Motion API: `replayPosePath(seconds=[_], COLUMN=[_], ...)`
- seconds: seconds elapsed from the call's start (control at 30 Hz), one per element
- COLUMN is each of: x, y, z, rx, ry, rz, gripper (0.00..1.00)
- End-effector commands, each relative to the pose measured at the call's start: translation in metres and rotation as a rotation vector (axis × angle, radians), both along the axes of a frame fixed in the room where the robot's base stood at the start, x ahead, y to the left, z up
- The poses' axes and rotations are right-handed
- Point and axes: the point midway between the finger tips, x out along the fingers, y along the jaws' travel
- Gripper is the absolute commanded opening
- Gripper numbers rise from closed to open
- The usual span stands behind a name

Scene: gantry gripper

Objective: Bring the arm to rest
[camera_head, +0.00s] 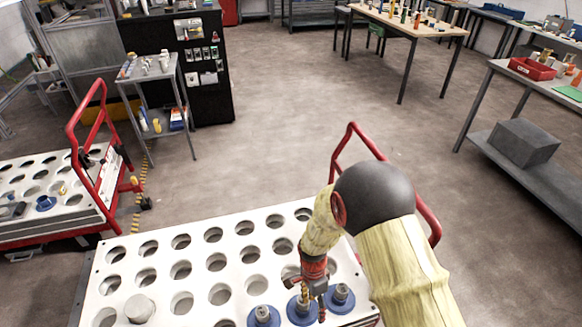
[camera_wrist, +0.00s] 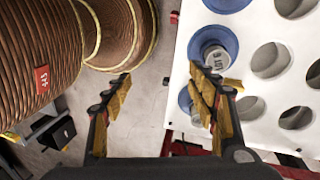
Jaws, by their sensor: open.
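My gripper (camera_head: 312,300) is over the front right part of a white cart top (camera_head: 205,262) full of round holes. In the wrist view, my gripper (camera_wrist: 168,92) shows its two yellow-padded fingers spread apart, with nothing between them. A blue-flanged part with a grey top (camera_wrist: 214,56) sits in the cart top beside the right finger, which partly overlaps the flanges in this view. I cannot tell whether they touch. In the head view, three blue-flanged parts stand in a row near the gripper: a left one (camera_head: 263,317), a middle one partly hidden by the gripper, and a right one (camera_head: 341,299).
A red handle (camera_head: 340,150) rises at the cart's far right, behind my arm. A grey cylinder (camera_head: 139,308) stands at the cart's left. A second cart (camera_head: 40,215) is at the left. Benches (camera_head: 415,32) stand at the back and right. Open floor (camera_head: 290,130) lies beyond the cart.

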Motion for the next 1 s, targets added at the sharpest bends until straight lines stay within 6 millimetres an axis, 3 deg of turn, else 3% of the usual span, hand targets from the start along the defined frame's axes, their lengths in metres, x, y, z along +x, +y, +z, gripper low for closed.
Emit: replayPosePath(seconds=[0.27,0.4,0.53,0.8,1.0], x=[-0.013,-0.026,-0.043,-0.083,-0.106], y=[-0.02,-0.035,-0.05,-0.078,-0.095], z=[0.112,0.178,0.231,0.32,0.374], rx=[0.134,0.182,0.197,0.134,0.025], ry=[0.001,-0.04,-0.092,-0.248,-0.417], rz=[0.575,0.849,1.047,1.262,1.233], gripper=[0.58,0.58,0.58,0.58,0.58])
